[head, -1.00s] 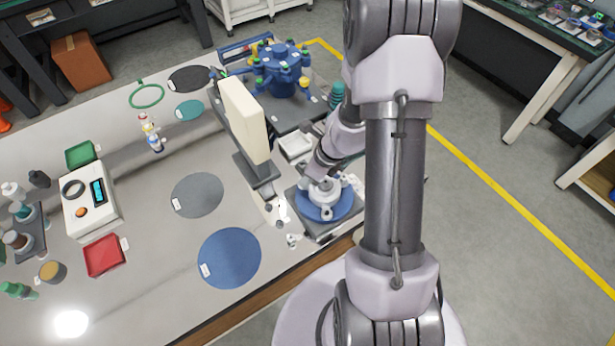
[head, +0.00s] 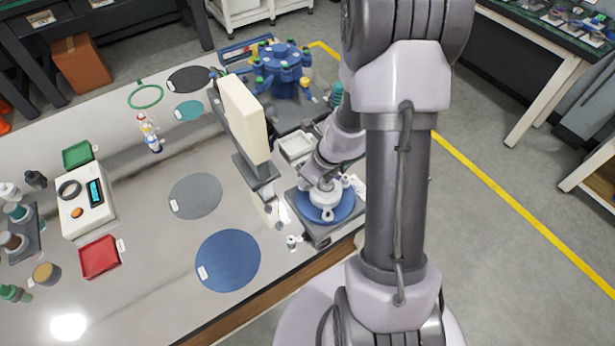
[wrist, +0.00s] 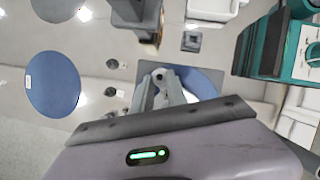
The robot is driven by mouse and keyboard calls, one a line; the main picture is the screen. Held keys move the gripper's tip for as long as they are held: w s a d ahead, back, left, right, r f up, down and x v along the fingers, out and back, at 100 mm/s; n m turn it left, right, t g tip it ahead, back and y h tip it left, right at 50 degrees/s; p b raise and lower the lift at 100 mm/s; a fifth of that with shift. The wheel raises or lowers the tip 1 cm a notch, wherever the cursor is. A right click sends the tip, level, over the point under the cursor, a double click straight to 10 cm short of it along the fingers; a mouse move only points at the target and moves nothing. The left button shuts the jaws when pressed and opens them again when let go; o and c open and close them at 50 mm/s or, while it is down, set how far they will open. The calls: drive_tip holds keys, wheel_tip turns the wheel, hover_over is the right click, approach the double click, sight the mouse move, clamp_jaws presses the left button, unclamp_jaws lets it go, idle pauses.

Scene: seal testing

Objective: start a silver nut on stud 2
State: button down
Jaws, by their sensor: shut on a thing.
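My gripper (head: 324,182) is low over a round blue base (head: 345,213) with a pale grey fitting (head: 325,199) at its middle. In the wrist view, my gripper's fingers (wrist: 160,78) close together over the fitting, in front of the blue base (wrist: 203,86). They are shut on a small silver piece at their tips, which appears to be the silver nut; it is too small and too covered to see clearly. Stud 2 cannot be told apart, so whether the nut touches it cannot be seen.
A cream upright block (head: 245,120) stands close left of the fitting. A blue multi-arm rotor (head: 282,72) is behind it. Small loose parts (head: 292,242) lie near the table's front edge. A blue disc (head: 228,260) and a grey disc (head: 195,196) lie flat at left.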

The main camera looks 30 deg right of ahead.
drive_tip(key=shift+s+a+f+m+h+b, duration=0.15)
drive_tip(key=shift+m+h+b, duration=0.15)
drive_tip(key=shift+m+b, duration=0.6)
drive_tip(key=c, duration=1.2)
unclamp_jaws()
drive_tip(key=shift+c, duration=0.2)
drive_tip(key=shift+r, duration=0.25)
wheel_tip(320, 180, up, 9)
drive_tip(key=p, duration=0.9)
drive_tip(key=shift+w, duration=0.2)
